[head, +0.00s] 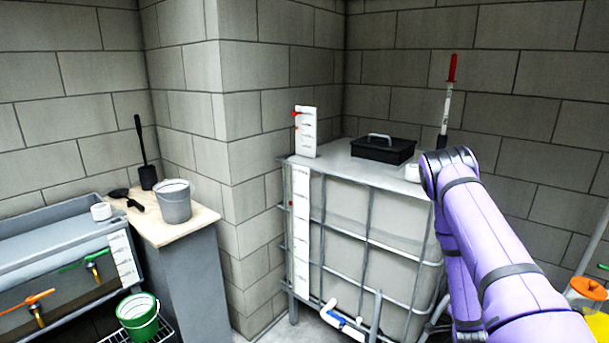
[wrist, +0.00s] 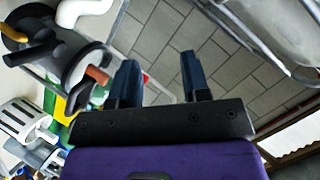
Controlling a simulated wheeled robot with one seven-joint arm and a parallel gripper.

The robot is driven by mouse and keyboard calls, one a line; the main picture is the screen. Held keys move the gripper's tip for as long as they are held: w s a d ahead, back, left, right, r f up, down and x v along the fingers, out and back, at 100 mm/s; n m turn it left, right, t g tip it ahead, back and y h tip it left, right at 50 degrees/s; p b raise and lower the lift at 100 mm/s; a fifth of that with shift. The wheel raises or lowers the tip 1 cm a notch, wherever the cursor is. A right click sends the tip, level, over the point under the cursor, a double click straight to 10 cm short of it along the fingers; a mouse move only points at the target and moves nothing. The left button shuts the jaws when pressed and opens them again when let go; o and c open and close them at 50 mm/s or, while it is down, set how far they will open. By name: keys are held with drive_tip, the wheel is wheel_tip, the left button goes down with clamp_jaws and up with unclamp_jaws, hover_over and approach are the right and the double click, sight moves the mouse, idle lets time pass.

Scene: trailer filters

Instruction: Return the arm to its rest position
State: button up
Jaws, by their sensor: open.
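My purple arm (head: 495,250) rises from the lower right in the head view and bends at a dark elbow joint in front of the caged tank. My gripper is out of sight in the head view. In the wrist view my gripper (wrist: 160,82) shows two dark fingers standing well apart with nothing between them. Beyond the fingers is the tiled-looking surface of the room.
The caged white tank (head: 340,205) stands close behind my arm, with a black tray (head: 383,149) on top. A grey bucket (head: 174,203) stands on a wooden counter at left. A green bucket (head: 138,315) sits lower. A grey sink (head: 60,240) is at far left.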

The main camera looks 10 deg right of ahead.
drive_tip(key=w+a+r+n+g+y, duration=0.15)
drive_tip(key=a+r, duration=0.25)
drive_tip(key=r, duration=0.4)
drive_tip(key=w+a+r+n+y, duration=0.1)
drive_tip(key=w+a+r, duration=0.2)
drive_tip(key=r, duration=0.5)
drive_tip(key=w+a+r+n+y, duration=0.15)
drive_tip(key=a+r, duration=0.25)
drive_tip(key=r, duration=0.4)
drive_tip(key=s+a+r+n+g+y, duration=0.1)
drive_tip(key=s+a+r+n, duration=0.3)
drive_tip(key=r, duration=0.4)
drive_tip(key=s+a+r+n+g+y, duration=0.1)
drive_tip(key=s+a+r+y, duration=0.1)
drive_tip(key=s+a+r, duration=0.35)
drive_tip(key=s+a+r+n, duration=0.2)
drive_tip(key=s+a+r, duration=0.1)
drive_tip(key=s, duration=0.4)
drive_tip(key=s+a+r+n+g, duration=0.1)
drive_tip(key=s+a+r+n, duration=0.2)
drive_tip(key=s, duration=0.4)
drive_tip(key=s+a+r+n+g+y, duration=0.1)
drive_tip(key=s+a+r+n, duration=0.2)
drive_tip(key=s+r, duration=0.2)
drive_tip(key=s, duration=0.3)
drive_tip(key=shift+r, duration=0.3)
drive_tip(key=shift+d, duration=0.15)
